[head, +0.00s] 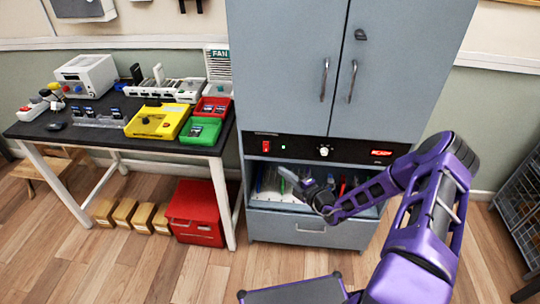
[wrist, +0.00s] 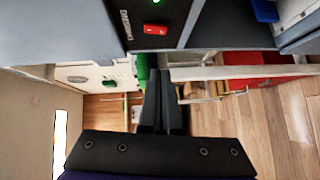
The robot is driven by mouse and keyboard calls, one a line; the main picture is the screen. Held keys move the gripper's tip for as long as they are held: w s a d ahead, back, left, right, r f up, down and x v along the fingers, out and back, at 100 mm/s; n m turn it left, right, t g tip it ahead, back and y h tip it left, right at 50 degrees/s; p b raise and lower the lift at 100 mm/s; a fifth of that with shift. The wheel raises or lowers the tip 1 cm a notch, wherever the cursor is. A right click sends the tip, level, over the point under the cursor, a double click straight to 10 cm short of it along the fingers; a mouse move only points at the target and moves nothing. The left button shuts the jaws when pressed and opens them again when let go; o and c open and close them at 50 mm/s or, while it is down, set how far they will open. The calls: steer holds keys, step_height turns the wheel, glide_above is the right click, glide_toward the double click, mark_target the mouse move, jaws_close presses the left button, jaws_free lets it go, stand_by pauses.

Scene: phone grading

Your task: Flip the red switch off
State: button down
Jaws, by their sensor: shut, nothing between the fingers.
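The red switch (head: 266,146) sits on the black control strip across the grey cabinet, left of a white knob. In the wrist view the red switch (wrist: 156,29) shows on the black panel just beyond my fingertips. A green light (wrist: 156,2) beside it is lit. My gripper (head: 286,174) is in front of the open bay under the strip, below and right of the switch. In the wrist view my gripper (wrist: 160,76) has its fingers together and empty. It seems apart from the switch. The switch's exact tilt is too small to tell.
The grey cabinet (head: 295,60) has two closed upper doors with handles. Below the strip is an open bay with upright items, then a drawer (head: 311,229). A workbench (head: 35,130) with trays and devices stands left. A red box (head: 196,212) is on the floor.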

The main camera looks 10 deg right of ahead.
glide_toward(264, 150)
steer(key=w+a, duration=0.1)
steer(key=a, duration=0.3)
steer(key=shift+w+d+f+b, duration=0.1)
steer(key=shift+w+d+b, duration=0.15)
steer(key=shift+w, duration=0.8)
steer(key=shift+w+d+f+b, duration=0.1)
steer(key=shift+w+d, duration=0.25)
steer(key=shift+w, duration=0.75)
steer(key=shift+f, duration=0.1)
steer(key=shift+w+f+n+t+b, duration=0.3)
steer(key=shift+f+b, duration=0.1)
steer(key=shift+b, duration=0.8)
steer(key=shift+r+p, duration=0.35)
steer(key=shift+r, duration=0.1)
steer(key=shift+s+f, duration=0.1)
